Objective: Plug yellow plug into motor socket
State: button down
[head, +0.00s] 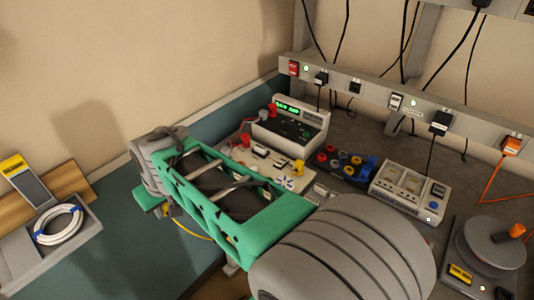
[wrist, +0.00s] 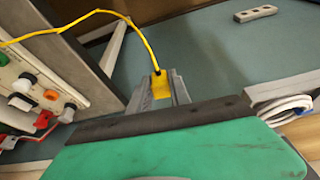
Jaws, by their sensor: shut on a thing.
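A yellow plug (wrist: 160,85) with a yellow cable sits between the fingers of my gripper (wrist: 163,88) in the wrist view. My gripper is shut on it. In the head view my green forearm hides most of the gripper; a bit of the yellow cable (head: 192,232) shows below it. The plug is held above the teal mat, apart from any socket. A pale board (head: 236,152) with several coloured connectors stands behind my arm; its edge also shows at the left of the wrist view (wrist: 38,60). I cannot tell which connector is the motor socket.
A bench supply (head: 290,125), a grey charger (head: 408,190) and a spool (head: 490,245) stand on the right. A power rail (head: 420,108) with plugs runs along the back. A tray (head: 85,235) with a white cable coil is at left. The teal mat (head: 110,250) is mostly clear.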

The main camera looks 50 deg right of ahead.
jog(key=w+d+b, duration=0.2)
jog(key=d, duration=0.7)
jog(key=r+n+b, duration=0.1)
jog(key=r+b, duration=0.1)
jog(key=b, duration=0.2)
send_over(271, 182)
notch_tip(271, 182, down, 6)
jog(key=b, duration=0.4)
jog(key=shift+r+b, duration=0.15)
jog(key=shift+b, duration=0.15)
jog(key=shift+s, duration=0.1)
jog(key=shift+f+b, duration=0.6)
jog(key=shift+f, duration=0.35)
dwell(0.8)
jog(key=c, duration=1.1)
grip_release()
